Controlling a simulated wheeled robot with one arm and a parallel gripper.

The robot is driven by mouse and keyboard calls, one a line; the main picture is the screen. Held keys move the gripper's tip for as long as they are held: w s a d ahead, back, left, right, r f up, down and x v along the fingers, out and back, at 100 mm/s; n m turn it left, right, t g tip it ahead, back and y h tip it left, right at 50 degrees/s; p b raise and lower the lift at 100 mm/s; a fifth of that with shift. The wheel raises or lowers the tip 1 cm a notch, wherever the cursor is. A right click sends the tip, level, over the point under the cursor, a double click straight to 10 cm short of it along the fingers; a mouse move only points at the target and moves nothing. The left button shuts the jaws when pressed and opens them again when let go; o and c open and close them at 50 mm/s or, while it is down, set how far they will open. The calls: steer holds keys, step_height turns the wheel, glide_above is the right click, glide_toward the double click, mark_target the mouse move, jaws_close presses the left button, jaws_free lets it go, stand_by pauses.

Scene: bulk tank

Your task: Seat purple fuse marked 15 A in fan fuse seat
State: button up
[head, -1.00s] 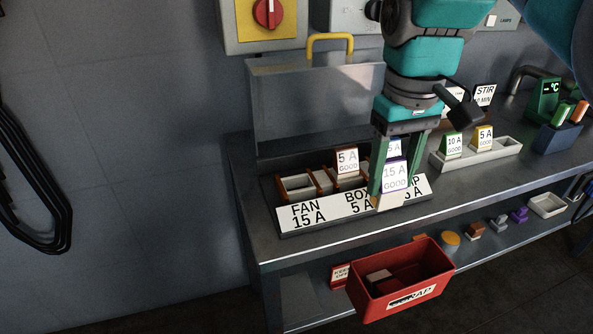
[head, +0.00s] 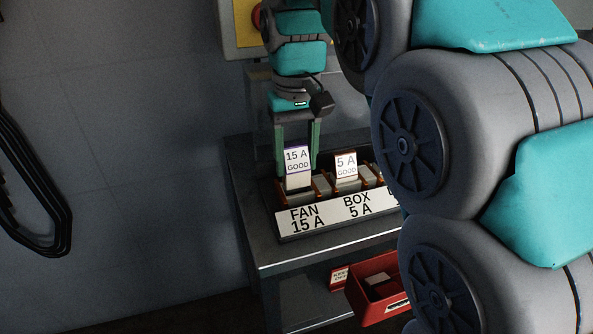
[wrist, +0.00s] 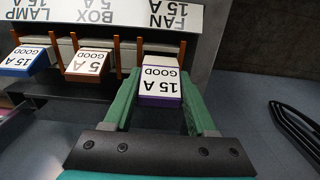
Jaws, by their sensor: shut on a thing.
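The purple fuse marked 15 A GOOD (head: 297,158) is upright between the green fingers of my gripper (head: 298,174), which is shut on it. It also shows in the wrist view (wrist: 161,86), purple edge towards me. The fuse is at the fan fuse seat (head: 284,193), the leftmost seat in the head view, behind the label FAN 15 A (head: 306,218). Its lower part is at the seat's opening; I cannot tell whether it is touching or fully in. The fuse hides most of the seat.
A brown 5 A fuse (head: 346,165) stands in the box seat beside it. A blue 15 A fuse (wrist: 28,59) is in the lamp seat. My arm hides the right side of the head view.

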mark_target(297, 150)
steer(key=shift+f+b, duration=0.6)
steer(key=shift+f, duration=1)
steer(key=shift+f, duration=0.15)
steer(key=o, duration=1.4)
steer(key=shift+c, duration=0.2)
steer(key=shift+r+p, duration=0.6)
steer(key=shift+r, duration=3.4)
steer(key=shift+s+f, duration=0.1)
steer(key=shift+s, duration=0.05)
